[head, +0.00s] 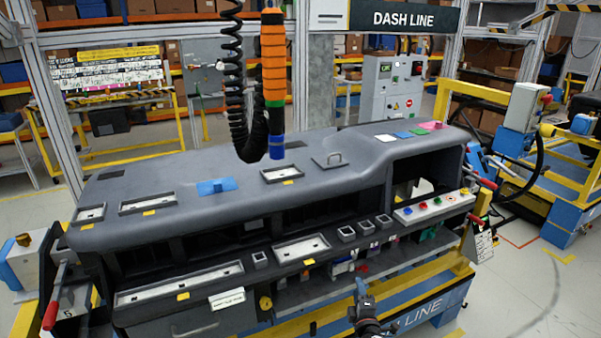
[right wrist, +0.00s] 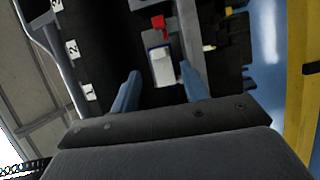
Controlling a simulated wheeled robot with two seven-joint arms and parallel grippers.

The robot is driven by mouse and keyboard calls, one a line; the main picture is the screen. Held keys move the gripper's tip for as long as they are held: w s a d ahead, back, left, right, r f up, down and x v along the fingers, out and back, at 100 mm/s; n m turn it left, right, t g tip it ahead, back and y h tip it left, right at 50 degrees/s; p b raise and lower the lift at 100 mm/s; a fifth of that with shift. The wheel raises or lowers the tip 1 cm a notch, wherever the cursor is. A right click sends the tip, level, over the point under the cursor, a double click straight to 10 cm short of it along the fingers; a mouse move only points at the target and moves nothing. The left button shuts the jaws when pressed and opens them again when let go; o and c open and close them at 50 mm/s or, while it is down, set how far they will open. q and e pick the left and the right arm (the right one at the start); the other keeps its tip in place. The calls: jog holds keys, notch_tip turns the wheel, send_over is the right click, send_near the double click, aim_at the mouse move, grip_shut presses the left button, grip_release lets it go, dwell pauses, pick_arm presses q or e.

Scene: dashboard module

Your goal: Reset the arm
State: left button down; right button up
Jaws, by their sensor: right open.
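My right gripper (head: 361,287) is in front of the lower edge of the dark grey dashboard module (head: 350,190), near the bottom middle of the head view. In the right wrist view its two blue-grey fingers (right wrist: 160,74) stand apart, so it is open. A small white and grey part (right wrist: 161,66) with a red part (right wrist: 158,27) above it shows between the fingers, and I cannot tell whether anything touches it. My left arm and gripper are not in view.
An orange and black hanging tool (head: 273,80) with a coiled hose hangs above the dashboard. Small loose parts (head: 342,267) lie on a shelf below the dashboard's front. Yellow frame rails (head: 455,272) run to the right of my gripper. Open floor (head: 530,290) lies at the far right.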

jog(key=d+f+m+g+h, duration=0.1)
jog(key=d+f+m+g, duration=0.25)
jog(key=f, duration=0.35)
jog(key=d+f+m+g+h, duration=0.1)
jog(key=d+f+m+g, duration=0.1)
jog(key=f+m, duration=0.3)
jog(key=s+f+m+g+y, duration=0.15)
jog(key=s+f, duration=0.25)
jog(key=f, duration=0.4)
jog(key=s+f+m+g+h, duration=0.1)
jog(key=s+f+g, duration=0.25)
jog(key=f, duration=0.35)
jog(key=s+a+f+m+g+y, duration=0.1)
jog(key=s+a+f+g, duration=0.1)
jog(key=s+f, duration=0.5)
jog(key=s+a+f+m+g+y, duration=0.1)
jog(key=s+a+f, duration=0.3)
jog(key=s, duration=1.3)
jog(key=s+a+f+m+g+y, duration=0.1)
jog(key=s+a+f+g, duration=0.1)
jog(key=s+f, duration=0.9)
jog(key=shift+s+a+m+g, duration=0.4)
jog(key=shift+s+a, duration=0.35)
jog(key=shift+s, duration=0.25)
jog(key=shift+w, duration=0.1)
jog(key=shift+f, duration=0.1)
